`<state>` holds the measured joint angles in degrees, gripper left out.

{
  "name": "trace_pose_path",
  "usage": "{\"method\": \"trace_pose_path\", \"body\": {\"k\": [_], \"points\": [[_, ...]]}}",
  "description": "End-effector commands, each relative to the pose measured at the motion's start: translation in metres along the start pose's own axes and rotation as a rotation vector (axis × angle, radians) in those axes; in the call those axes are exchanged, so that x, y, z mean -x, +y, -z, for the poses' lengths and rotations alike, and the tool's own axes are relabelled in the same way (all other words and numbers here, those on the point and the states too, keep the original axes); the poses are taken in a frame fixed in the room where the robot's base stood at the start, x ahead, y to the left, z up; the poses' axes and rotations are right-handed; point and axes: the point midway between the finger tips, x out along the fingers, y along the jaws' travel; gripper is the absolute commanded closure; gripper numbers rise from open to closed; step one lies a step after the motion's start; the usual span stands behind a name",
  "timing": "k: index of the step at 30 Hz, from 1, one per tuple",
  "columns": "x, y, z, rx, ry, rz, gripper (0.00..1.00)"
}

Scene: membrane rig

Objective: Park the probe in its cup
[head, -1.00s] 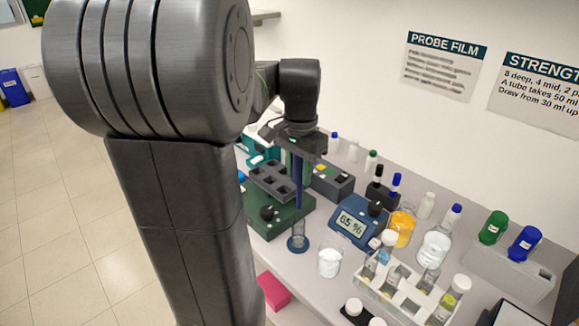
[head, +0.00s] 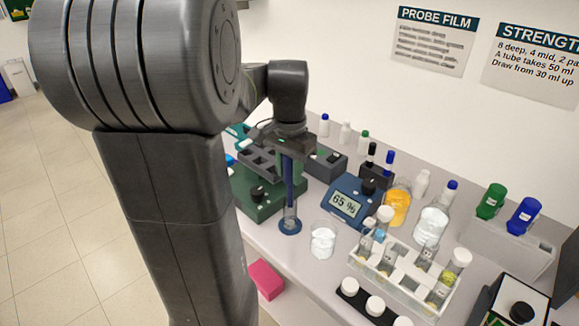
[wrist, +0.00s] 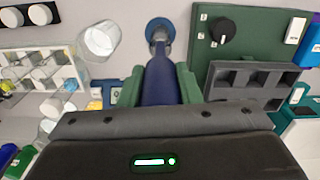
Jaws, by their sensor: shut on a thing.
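The probe (head: 289,183) is a dark blue rod, held upright in my gripper (head: 289,153). Its cup (head: 290,221) is a small clear tube on a round blue base, standing on the bench directly below the probe. The probe's lower end is at the cup's mouth or just inside it; I cannot tell how deep. In the wrist view the green fingers of my gripper (wrist: 160,87) are shut on the probe (wrist: 160,78), which points toward the cup (wrist: 158,27). The probe's tip and part of the cup overlap there.
A clear beaker (head: 322,239) with white contents stands close right of the cup. A green unit (head: 262,203) with a black knob is close left. A blue meter (head: 348,203) with a percent display is behind right. A tube rack (head: 400,275) stands farther right.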

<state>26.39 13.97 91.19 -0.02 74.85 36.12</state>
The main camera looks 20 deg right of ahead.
Motion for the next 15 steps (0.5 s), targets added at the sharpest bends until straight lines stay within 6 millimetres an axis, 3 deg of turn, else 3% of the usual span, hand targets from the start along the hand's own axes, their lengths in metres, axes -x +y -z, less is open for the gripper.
{"method": "trace_pose_path", "body": {"k": [15], "points": [[-0.039,0.0,0.0,0.0,0.0,0.0,0.86]]}}
